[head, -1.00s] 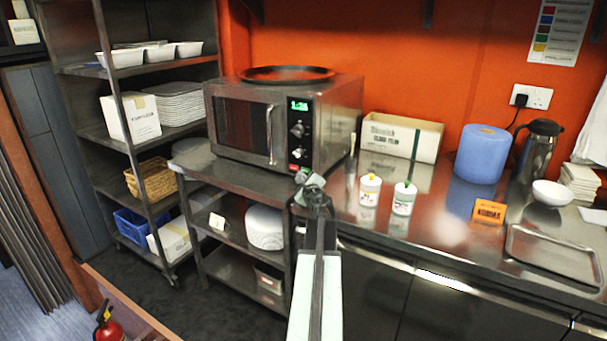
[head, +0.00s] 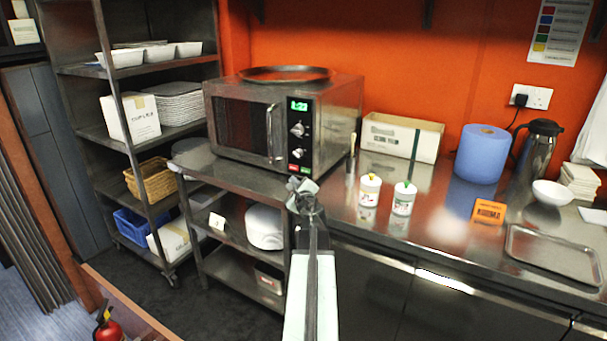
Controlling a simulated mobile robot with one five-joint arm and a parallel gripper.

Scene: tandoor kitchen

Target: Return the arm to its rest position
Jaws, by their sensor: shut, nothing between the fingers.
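My gripper (head: 301,186) is at the end of my arm, which reaches forward from the bottom middle of the head view. It shows in front of the microwave's lower right corner, near the front edge of the steel counter. It is shut and empty. My own arm hides part of the counter edge and the shelf behind it.
A microwave (head: 240,130) with a round tray (head: 287,74) on top stands behind my gripper. Two white bottles (head: 369,190) (head: 404,199) stand on the counter (head: 440,235) to the right. A steel rack (head: 93,72) is at left, a fire extinguisher (head: 108,328) bottom left.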

